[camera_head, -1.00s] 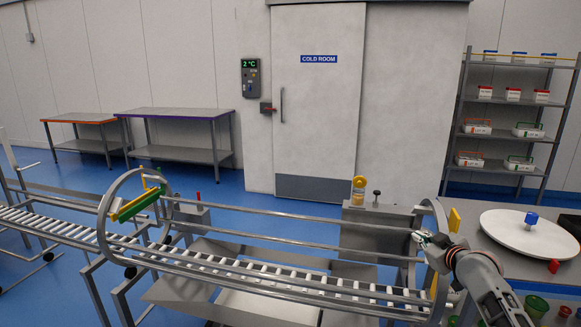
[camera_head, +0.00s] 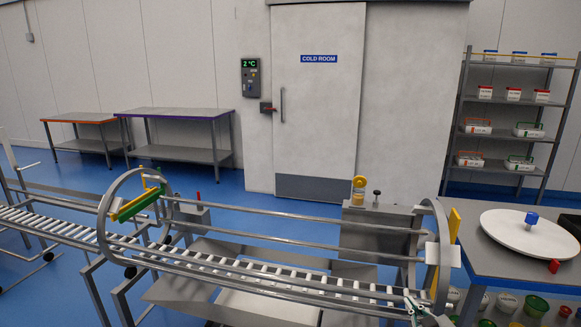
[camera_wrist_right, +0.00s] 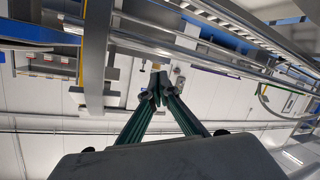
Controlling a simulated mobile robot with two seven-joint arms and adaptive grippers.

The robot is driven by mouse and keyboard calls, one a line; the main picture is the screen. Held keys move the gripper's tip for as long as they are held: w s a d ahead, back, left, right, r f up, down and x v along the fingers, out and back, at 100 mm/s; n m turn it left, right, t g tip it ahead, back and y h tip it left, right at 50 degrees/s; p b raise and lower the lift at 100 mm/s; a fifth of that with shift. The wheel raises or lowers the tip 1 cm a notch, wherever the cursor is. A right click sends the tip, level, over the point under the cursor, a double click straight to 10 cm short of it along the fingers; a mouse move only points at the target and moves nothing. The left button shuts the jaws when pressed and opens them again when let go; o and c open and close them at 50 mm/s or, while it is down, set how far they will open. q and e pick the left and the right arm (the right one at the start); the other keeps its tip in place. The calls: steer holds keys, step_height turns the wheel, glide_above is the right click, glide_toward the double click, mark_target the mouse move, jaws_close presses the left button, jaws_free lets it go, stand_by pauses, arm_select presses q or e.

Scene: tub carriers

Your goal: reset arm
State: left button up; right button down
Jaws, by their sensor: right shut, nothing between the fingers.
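My right gripper (camera_head: 414,304) shows at the bottom edge of the head view, in front of the right end of the conveyor (camera_head: 290,284). Only its tip end shows there; most of the arm is out of the picture. In the right wrist view my right gripper (camera_wrist_right: 158,88) has its fingertips together with nothing between them. The conveyor's metal rails pass beyond the fingers in that view. My left gripper is in no view.
A table with a white round turntable (camera_head: 530,233) stands at the right, with several tubs below it. A metal hoop (camera_head: 436,250) with yellow plates stands at the conveyor's right end. Blue floor (camera_head: 300,207) is clear behind the conveyor.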

steer(key=s+a+f+g, duration=0.1)
steer(key=s+a+f, duration=0.3)
steer(key=s, duration=0.7)
steer(key=s+a+f+g+y, duration=0.1)
steer(key=s+a+f+g, duration=0.1)
steer(key=s+a+f, duration=0.2)
steer(key=s+a+f+m+g, duration=0.1)
steer(key=s+a+f, duration=0.3)
steer(key=s+f, duration=0.5)
steer(key=s, duration=1)
steer(key=shift+s+a+g+y, duration=0.15)
steer(key=shift+s+g+y, duration=0.1)
steer(key=shift+g+y, duration=0.15)
steer(key=shift+f, duration=0.1)
